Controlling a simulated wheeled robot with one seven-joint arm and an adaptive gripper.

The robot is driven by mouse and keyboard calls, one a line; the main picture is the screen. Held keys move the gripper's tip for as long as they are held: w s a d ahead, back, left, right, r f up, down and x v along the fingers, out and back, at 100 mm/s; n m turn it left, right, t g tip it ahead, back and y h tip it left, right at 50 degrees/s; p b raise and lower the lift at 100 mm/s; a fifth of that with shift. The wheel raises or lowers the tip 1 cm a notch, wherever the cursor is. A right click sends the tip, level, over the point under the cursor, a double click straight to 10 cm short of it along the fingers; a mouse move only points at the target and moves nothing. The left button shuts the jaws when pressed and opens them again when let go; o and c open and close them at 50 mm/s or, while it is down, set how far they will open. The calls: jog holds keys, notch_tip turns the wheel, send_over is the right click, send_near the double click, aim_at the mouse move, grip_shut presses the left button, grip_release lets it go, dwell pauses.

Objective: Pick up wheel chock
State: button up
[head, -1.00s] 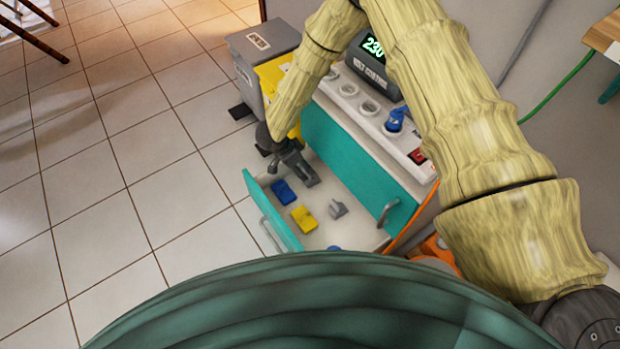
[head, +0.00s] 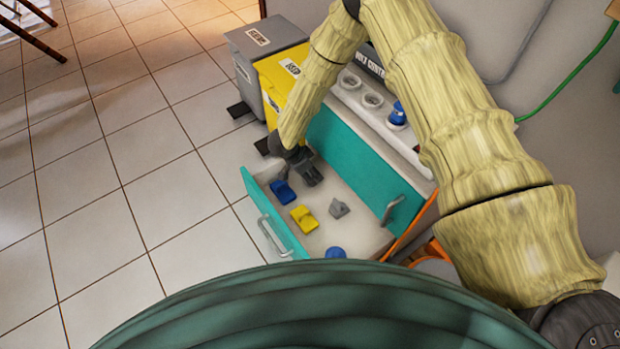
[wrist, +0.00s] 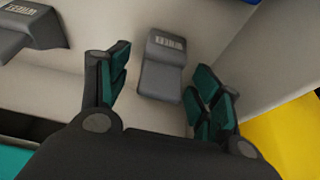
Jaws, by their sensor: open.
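A grey block with a small label (wrist: 162,72), which I take for the wheel chock, lies on the pale drawer floor in the wrist view. Its label is too blurred to read. My gripper (wrist: 161,62) is open, with one dark-green-padded finger on each side of the block and gaps showing. In the head view my gripper (head: 309,172) is low in the open drawer's far left corner and hides most of that spot. A second grey, wedge-like piece with a label (wrist: 32,27) lies at upper left in the wrist view; a grey piece (head: 339,208) also shows in the head view.
The drawer (head: 275,228) has a teal front and raised walls close to my gripper. It also holds a blue piece (head: 283,192), a yellow piece (head: 304,219) and a round blue thing (head: 335,253). A yellow bin (head: 282,80) and grey bin (head: 262,50) stand behind.

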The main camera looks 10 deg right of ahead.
jog(key=c, duration=1.2)
jog(key=shift+r, duration=0.15)
jog(key=shift+r+p, duration=0.3)
notch_tip(320, 180, up, 7)
jog(key=p, duration=0.3)
jog(key=shift+p, duration=0.35)
jog(key=s+a+p, duration=0.1)
jog(key=s+p, duration=0.3)
jog(key=s, duration=1.4)
jog(key=shift+a+f, duration=0.25)
jog(key=shift+f, duration=0.2)
notch_tip(320, 180, up, 9)
jog(key=p, duration=0.8)
jog(key=shift+p, duration=0.35)
